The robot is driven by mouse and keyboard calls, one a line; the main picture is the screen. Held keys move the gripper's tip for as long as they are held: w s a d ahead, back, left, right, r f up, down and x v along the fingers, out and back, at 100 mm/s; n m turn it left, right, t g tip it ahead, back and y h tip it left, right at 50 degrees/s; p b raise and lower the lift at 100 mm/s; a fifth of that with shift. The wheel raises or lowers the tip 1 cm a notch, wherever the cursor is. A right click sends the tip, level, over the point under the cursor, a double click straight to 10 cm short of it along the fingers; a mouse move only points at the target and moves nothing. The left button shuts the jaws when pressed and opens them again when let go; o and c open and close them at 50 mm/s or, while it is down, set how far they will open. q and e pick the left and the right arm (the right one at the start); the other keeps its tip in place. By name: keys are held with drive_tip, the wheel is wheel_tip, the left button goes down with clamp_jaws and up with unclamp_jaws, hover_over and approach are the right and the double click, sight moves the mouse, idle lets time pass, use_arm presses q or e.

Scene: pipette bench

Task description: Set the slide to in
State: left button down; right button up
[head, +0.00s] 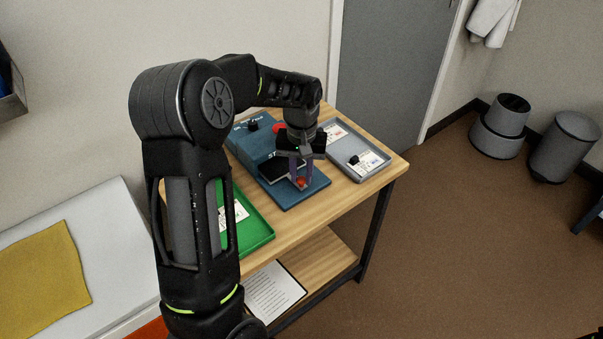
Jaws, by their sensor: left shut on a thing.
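The blue bench device (247,148) stands in the middle of the wooden table, with a raised block at the back and a flat blue plate (287,201) in front. A dark recess or panel lies between them, mostly under my gripper. The slide appears to be the part with the small orange-red piece (301,183) low over the front plate. My left gripper (300,180) points down there, its fingers shut on that piece. The fingers and wrist hide much of the slide, so how far out it stands is unclear. My right gripper is out of view.
A green tray (259,234) with a white card lies left of the device. A grey tray (375,176) with cards and a dark knob lies right. A red part (279,128) shows behind my wrist. The wooden table (322,208) is bare along its front.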

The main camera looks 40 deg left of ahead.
use_arm(q)
drive_tip(key=shift+w+a, duration=0.3)
drive_tip(key=shift+a, duration=0.65)
drive_tip(key=shift+w+a, duration=0.25)
drive_tip(key=shift+a, duration=0.65)
drive_tip(key=c, duration=1.3)
unclamp_jaws()
drive_tip(key=shift+a, duration=0.1)
drive_tip(key=shift+o, duration=0.5)
wheel_tip(320, 180, up, 8)
